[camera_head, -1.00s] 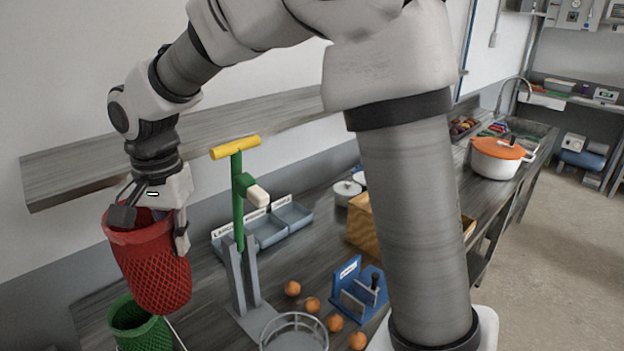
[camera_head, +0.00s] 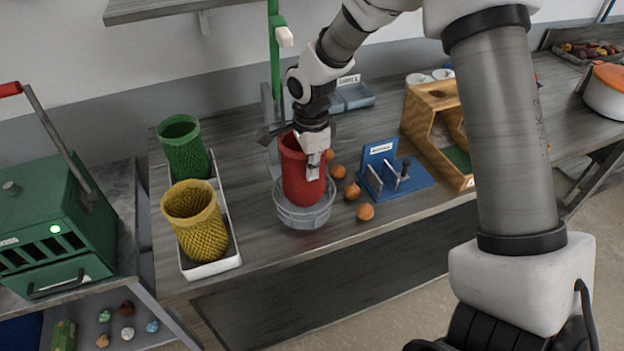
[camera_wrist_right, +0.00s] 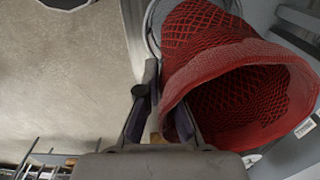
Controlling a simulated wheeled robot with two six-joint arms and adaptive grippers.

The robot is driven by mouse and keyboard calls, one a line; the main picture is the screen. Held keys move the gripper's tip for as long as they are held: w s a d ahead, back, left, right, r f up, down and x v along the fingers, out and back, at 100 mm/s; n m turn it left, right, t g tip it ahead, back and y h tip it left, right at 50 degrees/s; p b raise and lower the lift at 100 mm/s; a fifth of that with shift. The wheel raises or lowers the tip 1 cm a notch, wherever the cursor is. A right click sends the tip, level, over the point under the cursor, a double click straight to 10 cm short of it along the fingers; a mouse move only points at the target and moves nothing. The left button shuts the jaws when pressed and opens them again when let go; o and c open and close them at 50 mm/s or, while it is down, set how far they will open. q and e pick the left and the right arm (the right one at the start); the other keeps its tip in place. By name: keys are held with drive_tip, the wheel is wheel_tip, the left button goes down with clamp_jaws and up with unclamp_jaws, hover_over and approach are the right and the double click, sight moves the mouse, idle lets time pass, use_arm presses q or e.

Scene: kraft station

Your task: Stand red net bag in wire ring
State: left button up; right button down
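The red net bag (camera_head: 302,175) stands upright in the wire ring (camera_head: 303,215), whose round rim surrounds its lower part. In the right wrist view the bag's mouth (camera_wrist_right: 240,95) faces the camera, and part of the ring (camera_wrist_right: 152,30) shows behind it. My right gripper (camera_head: 300,155) is at the bag's upper rim. In the right wrist view my right gripper (camera_wrist_right: 163,115) has its fingers apart with a gap between them; one finger overlaps the bag's rim. My left gripper is not in view.
Green (camera_head: 184,148) and yellow (camera_head: 196,220) net bags stand in a white tray (camera_head: 214,268) at left. Several oranges (camera_head: 352,191) and a blue fixture (camera_head: 395,180) lie right of the ring. A wooden box (camera_head: 418,118) stands farther right. The front table edge is clear.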

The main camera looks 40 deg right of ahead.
sight(311, 183)
wheel_tip(311, 183, down, 4)
drive_tip(key=shift+s+f, duration=0.1)
drive_tip(key=shift+f, duration=0.15)
drive_tip(key=c, duration=1.3)
unclamp_jaws()
drive_tip(key=shift+f, duration=0.1)
drive_tip(key=shift+w, duration=0.2)
